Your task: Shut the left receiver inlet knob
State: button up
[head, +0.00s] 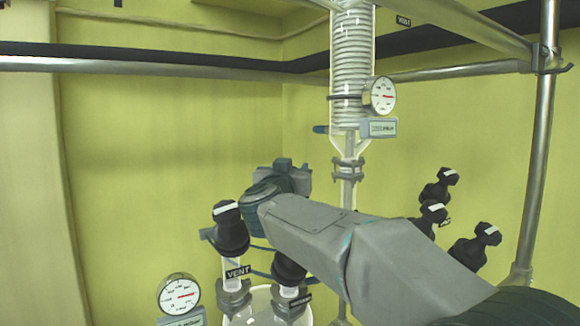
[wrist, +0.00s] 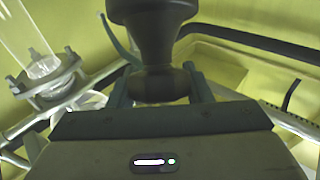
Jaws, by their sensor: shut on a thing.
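In the wrist view a dark, rounded knob (wrist: 152,28) fills the top middle. My gripper (wrist: 160,88) is shut on its narrower end, with one finger on each side. In the head view my gripper's fingers are hidden by my own arm. Two black knobs with white stripes, a left one (head: 230,228) and one below my arm (head: 289,268), stand on glass necks over a vessel at the bottom. I cannot tell for certain which knob is the held one, nor how far it is turned.
A glass coil column (head: 352,60) with a gauge (head: 382,95) stands behind my arm. Another gauge (head: 178,294) is at lower left. Several black knobs (head: 475,246) are at the right. Metal rails and a post (head: 540,150) frame the area. The left wall side is clear.

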jog(key=shift+f, duration=0.15)
jog(key=o, duration=1)
jog(key=shift+b, duration=0.45)
jog(key=n+y+b, duration=0.2)
jog(key=shift+w+f+n+y+b, duration=0.1)
jog(key=shift+f+n+y+b, duration=0.05)
jog(key=shift+n+y+b, duration=0.15)
jog(key=shift+a+n+g+y+b, duration=0.15)
jog(key=shift+n+y+b, duration=0.45)
jog(key=shift+n+y, duration=0.45)
jog(key=shift+a+n+g+y+b, duration=0.15)
jog(key=shift+n+y+b, duration=0.4)
jog(key=shift+n+y, duration=0.5)
jog(key=n+g+y+p, duration=0.1)
jog(key=y, duration=0.1)
jog(key=r+n+y+p, duration=0.1)
jog(key=n, duration=0.1)
jog(key=shift+a+g+y+p, duration=0.2)
jog(key=shift+g+y+p, duration=0.1)
jog(key=shift+g+y, duration=0.1)
jog(key=n+g+y+p, duration=0.1)
jog(key=n+y+p, duration=0.1)
jog(key=p, duration=0.3)
jog(key=shift+a+n+g, duration=0.15)
jog(key=shift+n+g, duration=0.25)
jog(key=shift+n, duration=0.1)
jog(key=shift+s+p, duration=0.2)
jog(key=shift+p, duration=0.35)
